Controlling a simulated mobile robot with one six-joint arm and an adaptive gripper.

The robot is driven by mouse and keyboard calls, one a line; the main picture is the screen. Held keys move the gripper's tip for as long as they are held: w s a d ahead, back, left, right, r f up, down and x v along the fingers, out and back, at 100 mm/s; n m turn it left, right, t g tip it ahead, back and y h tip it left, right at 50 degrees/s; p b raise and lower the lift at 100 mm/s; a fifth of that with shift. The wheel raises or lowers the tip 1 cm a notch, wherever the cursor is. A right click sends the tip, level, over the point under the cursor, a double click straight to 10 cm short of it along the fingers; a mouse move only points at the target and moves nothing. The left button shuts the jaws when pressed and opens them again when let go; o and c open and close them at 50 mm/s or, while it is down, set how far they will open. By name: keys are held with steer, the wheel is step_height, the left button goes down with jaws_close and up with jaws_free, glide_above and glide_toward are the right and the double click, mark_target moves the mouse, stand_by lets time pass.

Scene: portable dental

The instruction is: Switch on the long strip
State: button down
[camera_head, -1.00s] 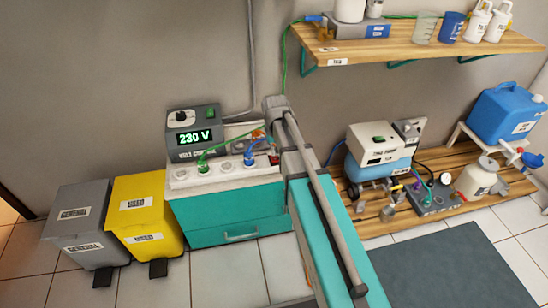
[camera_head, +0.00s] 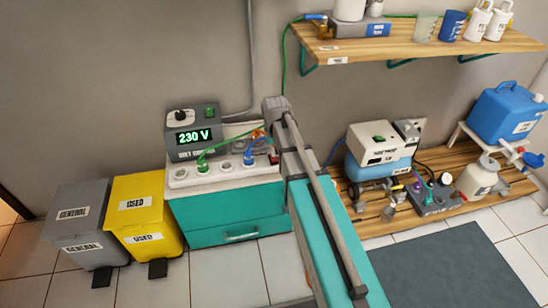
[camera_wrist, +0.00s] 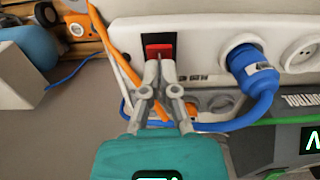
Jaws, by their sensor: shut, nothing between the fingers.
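The long strip (camera_head: 225,173) is a white power strip lying on top of the teal cabinet, with several round sockets; a green and a blue plug are in it. In the wrist view the strip (camera_wrist: 210,35) fills the upper right, with a red rocker switch (camera_wrist: 160,49) in a black frame near its end. My gripper (camera_wrist: 160,62) is shut and empty, its fingertips over the lower part of the switch in the picture. I cannot tell whether they touch it, nor whether it is lit. In the head view my arm hides the gripper.
The blue plug (camera_wrist: 252,70) and its cable are right of my fingers; an orange cable (camera_wrist: 118,55) runs close on the left. A grey unit reading 230 V (camera_head: 193,134) stands behind the strip. Grey (camera_head: 82,225) and yellow (camera_head: 143,210) bins stand left of the cabinet (camera_head: 228,212).

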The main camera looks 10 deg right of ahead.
mark_target(275, 159)
steer(key=shift+f+b, duration=1.05)
steer(key=shift+f, duration=0.05)
stand_by(0.9)
steer(key=shift+r+p, duration=3.55)
steer(key=s, duration=1.7)
step_height(275, 159, up, 32)
steer(key=w+p, duration=0.1)
steer(key=p, duration=3)
steer(key=shift+f+p, duration=0.2)
steer(key=shift+p, duration=0.15)
